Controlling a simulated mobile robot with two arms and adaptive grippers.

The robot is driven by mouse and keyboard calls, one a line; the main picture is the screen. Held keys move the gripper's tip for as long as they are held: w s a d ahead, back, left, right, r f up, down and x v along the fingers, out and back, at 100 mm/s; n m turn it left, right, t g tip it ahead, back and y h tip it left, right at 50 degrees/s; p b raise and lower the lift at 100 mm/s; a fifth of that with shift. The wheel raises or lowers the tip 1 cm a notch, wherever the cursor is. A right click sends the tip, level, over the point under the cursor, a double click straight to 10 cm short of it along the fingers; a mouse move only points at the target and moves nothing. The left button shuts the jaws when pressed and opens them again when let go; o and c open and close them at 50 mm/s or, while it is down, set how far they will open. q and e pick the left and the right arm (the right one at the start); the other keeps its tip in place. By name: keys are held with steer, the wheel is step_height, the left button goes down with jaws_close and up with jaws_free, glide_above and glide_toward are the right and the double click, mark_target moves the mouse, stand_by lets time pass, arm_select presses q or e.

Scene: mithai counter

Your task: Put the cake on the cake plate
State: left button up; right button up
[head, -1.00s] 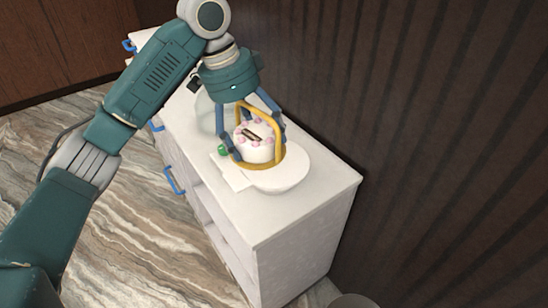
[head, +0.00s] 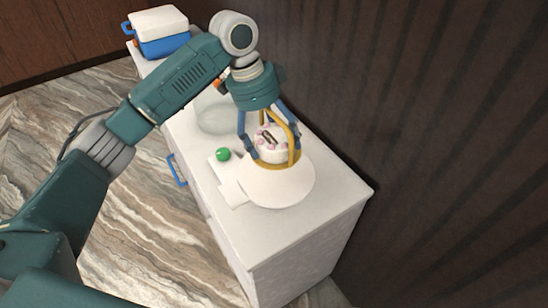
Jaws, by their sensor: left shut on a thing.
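The cake (head: 268,153) is white with pink dots and a dark bar on top. It sits upright on a gold base with a tall yellow arched handle (head: 294,140). My left gripper (head: 271,150) comes from above, its blue fingers on both sides of the cake, shut on it. The white round cake plate (head: 278,188) lies on the counter. The cake overlaps the plate's far part in the head view; whether its base touches the plate I cannot tell. My right gripper is not in view.
The white counter (head: 290,232) has bare room at its near end. A green ball (head: 223,155) and a white flat card (head: 229,184) lie left of the plate. A clear glass dome (head: 212,117) stands behind. A blue and white box (head: 160,32) is at the far end.

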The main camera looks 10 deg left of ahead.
arm_select(q)
step_height(320, 180, down, 4)
steer(key=shift+w+f+p, duration=0.15)
steer(key=shift+p, duration=0.15)
steer(key=shift+f, duration=0.25)
step_height(320, 180, down, 4)
steer(key=shift+r+p, duration=0.25)
steer(key=shift+p, duration=0.25)
steer(key=shift+f, duration=0.3)
steer(key=o, duration=1.4)
steer(key=shift+f, duration=0.1)
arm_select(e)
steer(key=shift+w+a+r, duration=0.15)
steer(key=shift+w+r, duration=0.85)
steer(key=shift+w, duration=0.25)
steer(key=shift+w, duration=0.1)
